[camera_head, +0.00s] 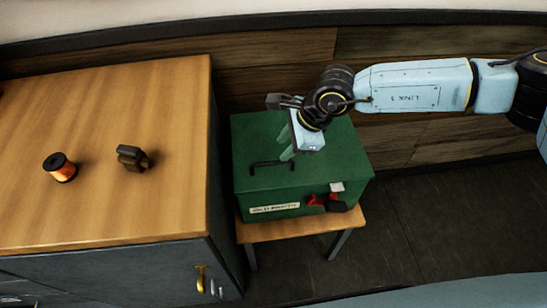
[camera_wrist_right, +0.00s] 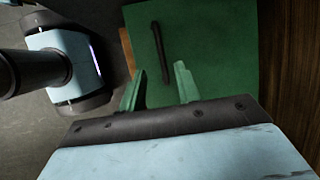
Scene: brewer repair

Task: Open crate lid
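The green crate (camera_head: 260,188) stands on a small wooden stool with its lid (camera_head: 252,135) closed. A black bar handle (camera_head: 268,163) lies on the lid near its front edge. My left gripper is not in view.
A red and black latch (camera_head: 325,201) and a label (camera_head: 274,208) are on the crate's front. A wooden-topped cabinet (camera_head: 100,205) stands close on the left, holding a copper spool (camera_head: 60,168) and a dark brown part (camera_head: 132,158). Open floor (camera_head: 420,220) lies to the right.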

